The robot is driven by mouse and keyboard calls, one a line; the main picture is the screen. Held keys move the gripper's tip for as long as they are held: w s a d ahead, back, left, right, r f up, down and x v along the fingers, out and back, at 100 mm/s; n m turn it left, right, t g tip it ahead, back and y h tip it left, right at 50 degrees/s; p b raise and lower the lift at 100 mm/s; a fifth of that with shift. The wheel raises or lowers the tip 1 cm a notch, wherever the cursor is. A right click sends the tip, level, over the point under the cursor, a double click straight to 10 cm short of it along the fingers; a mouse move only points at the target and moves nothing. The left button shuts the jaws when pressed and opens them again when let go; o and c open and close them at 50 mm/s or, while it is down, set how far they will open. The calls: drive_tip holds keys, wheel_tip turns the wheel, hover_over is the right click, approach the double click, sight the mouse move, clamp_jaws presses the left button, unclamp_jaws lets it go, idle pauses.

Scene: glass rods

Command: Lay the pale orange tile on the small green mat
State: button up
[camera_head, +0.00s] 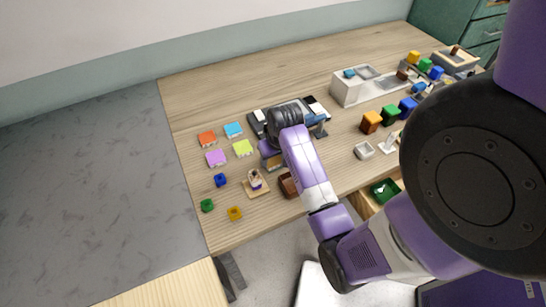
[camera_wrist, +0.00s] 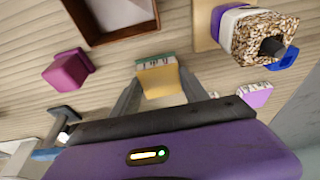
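In the wrist view the pale orange tile (camera_wrist: 160,83) lies between the two fingertips of my gripper (camera_wrist: 160,80). The fingers reach its left and right edges and appear closed on it. A white side with dark marks shows along its far edge. Just beyond that is a narrow green strip (camera_wrist: 154,57), which looks like part of the small green mat. I cannot tell whether the tile touches it. In the head view my arm hides the tile and most of the fingers.
A purple tile (camera_wrist: 255,96), a grain-covered jar (camera_wrist: 262,36), a magenta block (camera_wrist: 68,70) and a brown-rimmed tray (camera_wrist: 112,38) surround the gripper. Orange-red (camera_head: 208,138), blue (camera_head: 233,130) and lime (camera_head: 243,147) tiles lie left of my arm. A pale box (camera_head: 350,92) stands behind right.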

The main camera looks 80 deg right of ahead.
drive_tip(key=o, duration=0.4)
drive_tip(key=shift+o, duration=0.2)
drive_tip(key=v, duration=1.2)
drive_tip(key=shift+b, duration=0.35)
drive_tip(key=shift+a+r, duration=0.1)
